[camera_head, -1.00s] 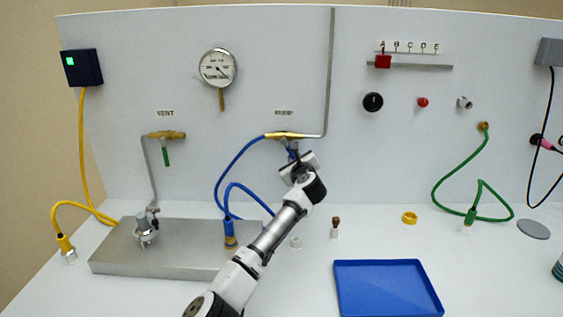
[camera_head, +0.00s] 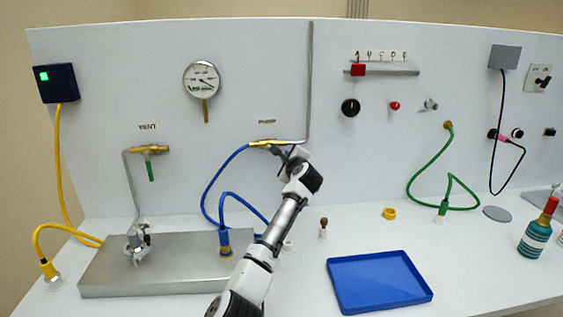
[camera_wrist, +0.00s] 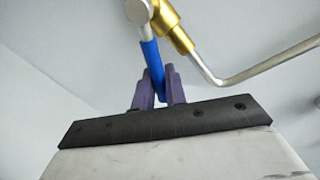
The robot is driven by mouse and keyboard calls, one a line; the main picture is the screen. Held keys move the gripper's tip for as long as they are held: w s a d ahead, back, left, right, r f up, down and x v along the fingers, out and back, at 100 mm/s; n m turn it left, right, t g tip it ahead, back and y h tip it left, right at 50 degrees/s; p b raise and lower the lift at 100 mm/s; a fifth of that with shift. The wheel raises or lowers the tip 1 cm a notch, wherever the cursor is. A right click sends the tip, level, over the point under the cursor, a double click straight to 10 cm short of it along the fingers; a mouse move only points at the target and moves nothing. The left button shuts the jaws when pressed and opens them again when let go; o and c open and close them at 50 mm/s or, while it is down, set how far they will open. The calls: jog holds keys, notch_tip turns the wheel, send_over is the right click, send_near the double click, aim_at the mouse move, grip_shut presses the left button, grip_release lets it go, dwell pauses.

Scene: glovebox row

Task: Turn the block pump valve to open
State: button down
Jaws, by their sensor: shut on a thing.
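The brass pump valve (camera_head: 268,143) sits on the upright panel under the PUMP label (camera_head: 267,122), with a blue hose on its left and a grey pipe on its right. The brass body also shows in the wrist view (camera_wrist: 170,24). Its blue lever handle (camera_wrist: 151,54) lies between the dark purple fingers of my gripper (camera_wrist: 160,82), which is shut on it. In the head view my gripper (camera_head: 287,154) is just below and right of the valve body and hides most of the handle, which seems to slant down and right.
The vent valve (camera_head: 150,149) with its green handle hanging down is at the left. A metal block (camera_head: 150,280) stands on the bench below. A pressure gauge (camera_head: 201,79) hangs above. A blue tray (camera_head: 380,283) lies at front right. Blue hoses (camera_head: 212,184) loop close to my arm.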

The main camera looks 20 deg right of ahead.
jog(key=shift+d+r+n, duration=0.15)
jog(key=shift+r+n, duration=0.35)
jog(key=shift+n, duration=0.3)
jog(key=c, duration=1.5)
grip_release()
jog(key=shift+s, duration=0.15)
jog(key=shift+b+v, duration=2.05)
jog(key=shift+v, duration=4.75)
jog(key=shift+o, duration=0.3)
jog(key=shift+a+r, duration=0.1)
jog(key=shift+a, duration=0.1)
